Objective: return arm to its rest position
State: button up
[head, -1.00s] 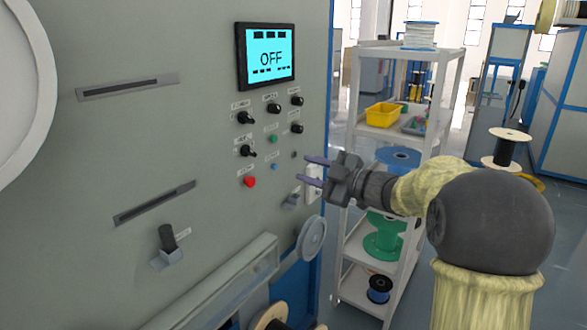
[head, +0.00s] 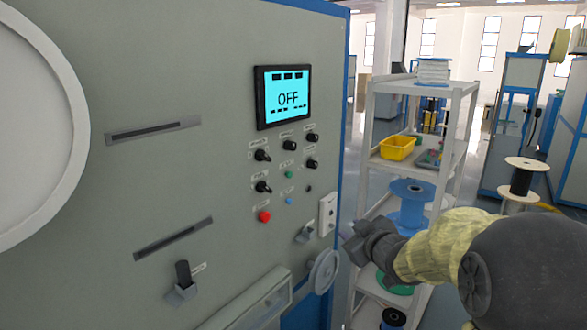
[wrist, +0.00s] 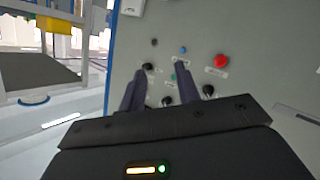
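My arm reaches in from the lower right of the head view. My gripper (head: 348,240) is beside the right edge of the grey machine's control panel, low and apart from the knobs. In the wrist view my gripper (wrist: 161,68) shows two dark fingers spread apart with nothing between them, so it is open and empty. The panel with its knobs and red button (wrist: 221,61) lies beyond the fingers. In the head view the fingers are small and partly hidden by the gripper body.
The grey machine (head: 120,180) fills the left, with a screen (head: 284,97) reading OFF and a handwheel (head: 324,270) near my gripper. A white shelf (head: 424,88) with a yellow bin (head: 397,148) and a blue spool (head: 411,207) stands behind my arm. A spool (head: 522,178) stands farther right.

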jog(key=s+f+m+g+h+p, duration=0.2)
jog(key=s+f+m+g, duration=0.2)
jog(key=s, duration=0.9)
jog(key=s+f+m+g+h+p, duration=0.2)
jog(key=s+f+m+g, duration=0.2)
jog(key=s, duration=0.9)
notch_tip(320, 180, down, 5)
jog(key=d+g, duration=0.1)
jog(key=g, duration=0.2)
jog(key=shift+f+m+g, duration=0.2)
jog(key=shift+m+g, duration=0.1)
jog(key=shift+m, duration=0.1)
